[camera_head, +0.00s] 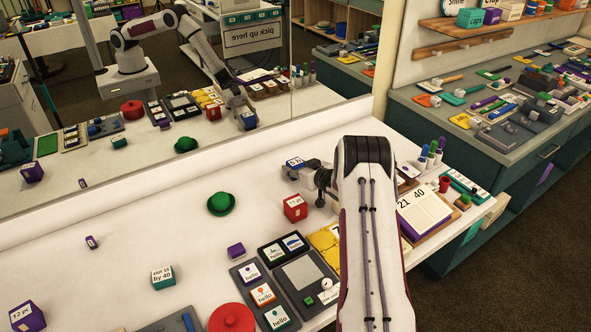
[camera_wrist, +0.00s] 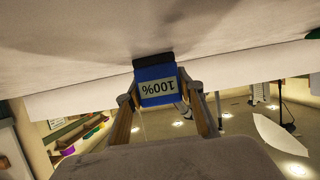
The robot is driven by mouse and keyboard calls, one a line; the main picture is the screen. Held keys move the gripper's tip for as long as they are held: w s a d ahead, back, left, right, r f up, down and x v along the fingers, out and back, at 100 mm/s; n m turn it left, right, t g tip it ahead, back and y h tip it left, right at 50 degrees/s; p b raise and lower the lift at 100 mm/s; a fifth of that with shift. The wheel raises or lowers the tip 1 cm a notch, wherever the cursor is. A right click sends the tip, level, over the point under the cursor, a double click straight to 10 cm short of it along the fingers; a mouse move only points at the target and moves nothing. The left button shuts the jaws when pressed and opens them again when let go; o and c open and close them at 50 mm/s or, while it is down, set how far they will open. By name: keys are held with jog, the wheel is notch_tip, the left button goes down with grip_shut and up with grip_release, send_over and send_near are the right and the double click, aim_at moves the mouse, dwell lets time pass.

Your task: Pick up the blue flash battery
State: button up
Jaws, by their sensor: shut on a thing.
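The blue flash battery (camera_wrist: 157,92) has a white label reading "100%" and a black end. In the wrist view it sits between the two fingertips of my gripper (camera_wrist: 160,99), which is shut on it. In the head view my gripper (camera_head: 305,172) is at the far side of the white table, near the mirror. The battery (camera_head: 294,163) shows there as a small blue block at its left, partly hidden by the fingers. I cannot tell how far it is above the table.
A red cube (camera_head: 295,208) stands just in front of my gripper, with a green hat (camera_head: 221,202) to the left. The mirror (camera_head: 200,130) runs along the back. Card trays (camera_head: 265,292) and a red round lid (camera_head: 231,318) lie nearer.

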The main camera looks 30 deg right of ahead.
aim_at(295, 162)
jog(key=shift+r, duration=0.15)
jog(key=shift+r, duration=4.95)
